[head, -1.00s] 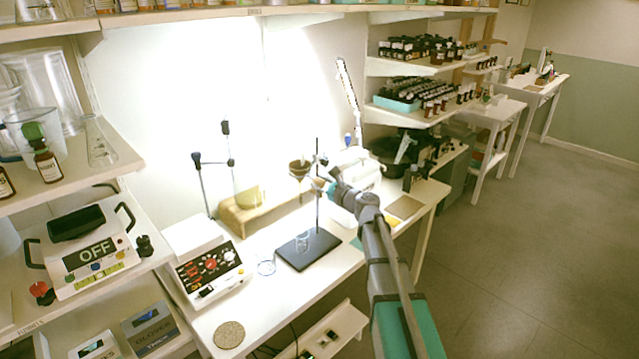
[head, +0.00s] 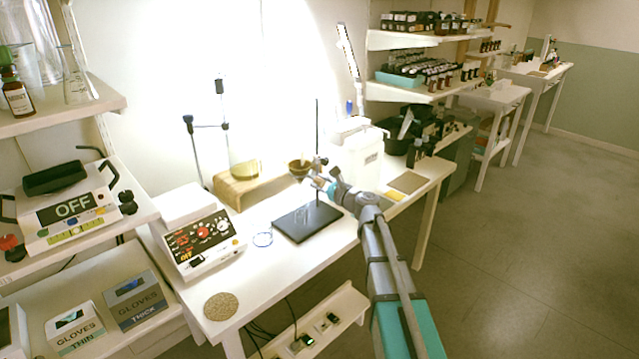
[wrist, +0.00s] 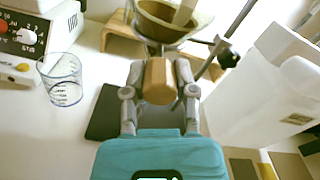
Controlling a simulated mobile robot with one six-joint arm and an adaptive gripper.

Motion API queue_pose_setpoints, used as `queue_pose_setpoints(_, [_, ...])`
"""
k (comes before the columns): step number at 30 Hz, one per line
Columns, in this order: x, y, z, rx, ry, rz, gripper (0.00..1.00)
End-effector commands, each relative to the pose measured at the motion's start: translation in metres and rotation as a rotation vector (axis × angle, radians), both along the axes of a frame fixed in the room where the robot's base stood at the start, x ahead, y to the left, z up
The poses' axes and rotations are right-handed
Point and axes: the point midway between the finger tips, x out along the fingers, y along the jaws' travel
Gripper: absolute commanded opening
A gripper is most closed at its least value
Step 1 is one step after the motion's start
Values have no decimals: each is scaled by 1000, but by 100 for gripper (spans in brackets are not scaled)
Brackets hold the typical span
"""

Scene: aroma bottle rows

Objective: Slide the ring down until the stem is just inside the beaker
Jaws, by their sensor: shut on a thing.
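The ring stand has a black base (head: 308,223) on the bench and a thin upright rod (head: 317,125). My gripper (wrist: 158,85) is shut on a brown block-shaped grip (wrist: 158,80) at the ring's side. The funnel's stem is too small to make out in the head view and hidden in the wrist view.
A control box (head: 200,245) is farther left, a wooden stand (head: 236,188) behind, and a white container (wrist: 262,85) close on the right. A cork mat (head: 221,306) lies in front.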

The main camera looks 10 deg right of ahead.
Motion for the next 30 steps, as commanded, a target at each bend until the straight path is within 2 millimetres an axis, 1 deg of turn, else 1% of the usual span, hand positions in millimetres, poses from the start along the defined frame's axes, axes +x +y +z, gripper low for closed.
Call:
queue_pose_setpoints(1, [0,0,-10,0,0,0,0])
queue_pose_setpoints(6, [0,0,-18,0,0,0,0])
queue_pose_setpoints(21, [0,0,-20,0,0,0,0])
queue_pose_setpoints(22, [0,0,-20,0,0,0,38])
queue_pose_setpoints(26, [0,0,-20,0,0,0,63])
queue_pose_setpoints(27, [0,0,-20,0,0,0,70])
queue_pose_setpoints(30, [0,0,-20,0,0,0,71])
